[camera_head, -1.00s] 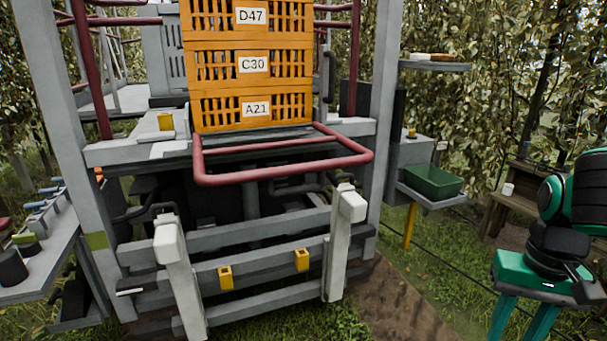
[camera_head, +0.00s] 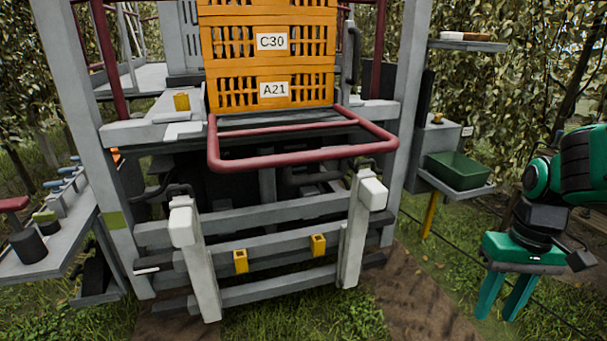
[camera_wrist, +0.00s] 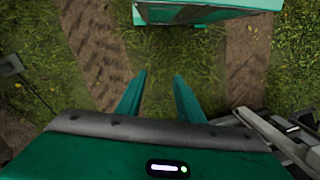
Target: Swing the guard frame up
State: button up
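The guard frame appears to be the dark red tubular loop (camera_head: 290,155) in the head view. It sticks out about level toward me, in front of the stacked orange crates (camera_head: 273,60). My gripper (camera_head: 505,297) hangs at the right of the head view, fingers pointing down, well apart from the frame. In the wrist view, the two green fingers (camera_wrist: 158,90) stand apart with only grass and soil between them. My gripper is open and empty. The guard frame is not recognisable in the wrist view.
Two pale upright posts (camera_head: 195,262) with white caps stand below the frame, joined by grey rails. A green bin (camera_head: 458,172) sits on a shelf at right. A grey side shelf (camera_head: 45,262) holds small items at left. Grass and soil lie in front.

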jog(key=w+a+f+n+g+y, duration=0.1)
jog(key=w+a+f+n+y, duration=0.35)
jog(key=a, duration=0.45)
jog(key=w+a+f+n+g+y, duration=0.1)
jog(key=w+a+f+n+y, duration=0.1)
jog(key=w+a+f+n, duration=0.45)
jog(key=w+a+r+n+g+y, duration=0.1)
jog(key=w+a+r+n+y, duration=0.2)
jog(key=a+r, duration=0.35)
jog(key=w+a+r+n+g+y, duration=0.1)
jog(key=w+a+r+n+y, duration=0.15)
jog(key=a+r+y, duration=0.45)
jog(key=w+d+r+n+y, duration=0.3)
jog(key=w+r+y, duration=0.2)
jog(key=r, duration=0.6)
jog(key=x, duration=1)
jog(key=shift+a, duration=0.4)
